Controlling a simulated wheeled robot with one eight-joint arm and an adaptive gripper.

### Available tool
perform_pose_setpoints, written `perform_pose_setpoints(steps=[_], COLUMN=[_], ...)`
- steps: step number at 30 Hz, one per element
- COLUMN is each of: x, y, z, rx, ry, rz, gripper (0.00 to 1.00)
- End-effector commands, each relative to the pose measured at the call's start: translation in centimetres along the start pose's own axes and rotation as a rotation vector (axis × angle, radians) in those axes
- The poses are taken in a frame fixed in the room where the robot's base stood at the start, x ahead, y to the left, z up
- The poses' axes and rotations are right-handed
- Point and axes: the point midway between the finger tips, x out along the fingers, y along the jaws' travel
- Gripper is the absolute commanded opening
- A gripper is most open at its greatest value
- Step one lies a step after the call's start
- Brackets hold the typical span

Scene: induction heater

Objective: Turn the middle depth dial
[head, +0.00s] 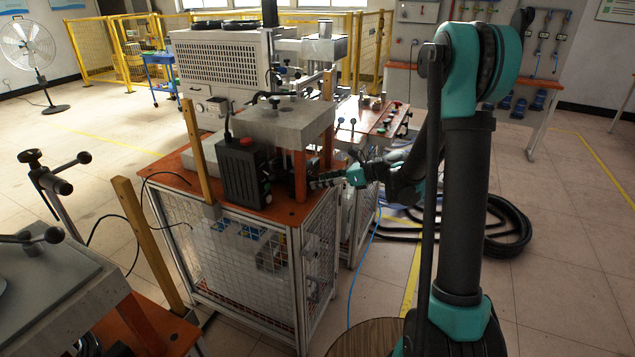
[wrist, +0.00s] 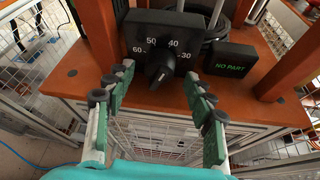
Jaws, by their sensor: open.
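A black dial (wrist: 160,68) with a pointer knob shows in the wrist view, upper middle. It sits on a dark panel (wrist: 190,27) with the numbers 60, 50, 40 and 30 around it. My gripper (wrist: 160,88) is open, with one green-padded finger on each side of the dial, and the fingertips do not visibly touch it. In the head view my gripper (head: 322,180) reaches in from the right at the front of the orange-topped machine. The dial itself cannot be made out in the head view.
A black box labelled "NO PART" (wrist: 230,60) stands right of the dial. Orange posts (wrist: 97,30) rise left and right of the panel. A mesh-sided cabinet (head: 255,260) lies below. A dark control box with a red button (head: 243,170) stands at the left on the orange top.

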Motion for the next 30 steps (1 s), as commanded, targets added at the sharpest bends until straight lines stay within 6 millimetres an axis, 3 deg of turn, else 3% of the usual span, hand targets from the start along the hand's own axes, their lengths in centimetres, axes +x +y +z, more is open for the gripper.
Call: perform_pose_setpoints(steps=[6, 15, 27, 30], x=[1.8, 1.9, 1.9, 1.9], y=[0.0, 0.0, 0.0, 0.0], z=[0.0, 0.0, 0.0, 0.0], rx=[0.0, 0.0, 0.0, -0.001], ry=[0.0, 0.0, 0.0, 0.0], rz=[0.001, 0.0, 0.0, -0.001], gripper=[0.54, 0.54, 0.06, 0.04])
